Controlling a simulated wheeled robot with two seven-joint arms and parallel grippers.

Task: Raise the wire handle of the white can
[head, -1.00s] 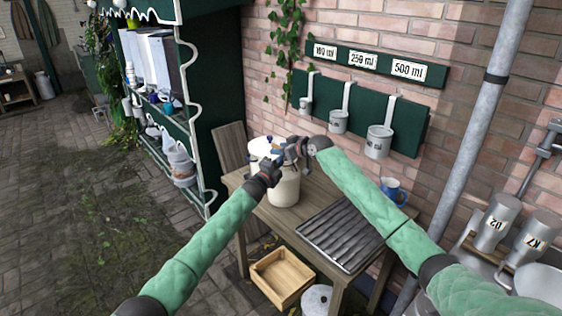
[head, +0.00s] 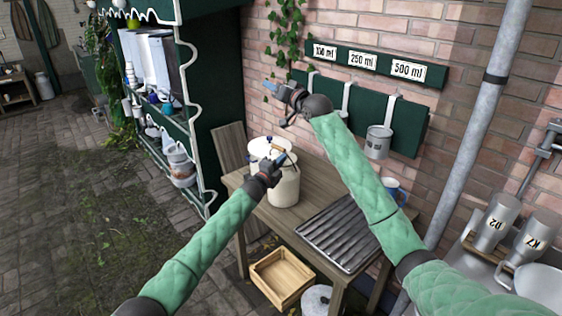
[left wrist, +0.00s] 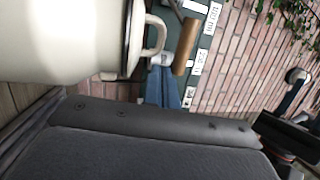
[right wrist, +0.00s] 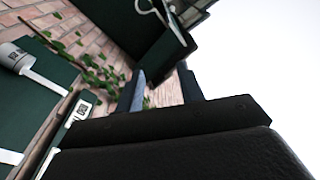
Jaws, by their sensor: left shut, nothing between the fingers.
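The white can (head: 284,190) stands upright on the wooden table. In the left wrist view the can (left wrist: 60,40) lies sideways, with its dark-edged top and a cream loop at the right. The wire handle's wooden grip (left wrist: 186,47) shows beyond the can's top; its wire is hard to make out. My left gripper (head: 281,159) is shut and empty at the can's top. Its blue fingertips (left wrist: 161,70) are close beside the grip; I cannot tell if they touch. My right gripper (head: 270,88) is open and empty, raised above and behind the can; it also shows in its wrist view (right wrist: 162,80).
Measuring cups (head: 379,143) hang from a green wall board at the right. A blue mug (head: 391,186) and a ribbed drain tray (head: 345,236) are on the table's right part. A dark green shelf (head: 228,110) stands left of it. Ivy (head: 287,40) hangs on the brick wall.

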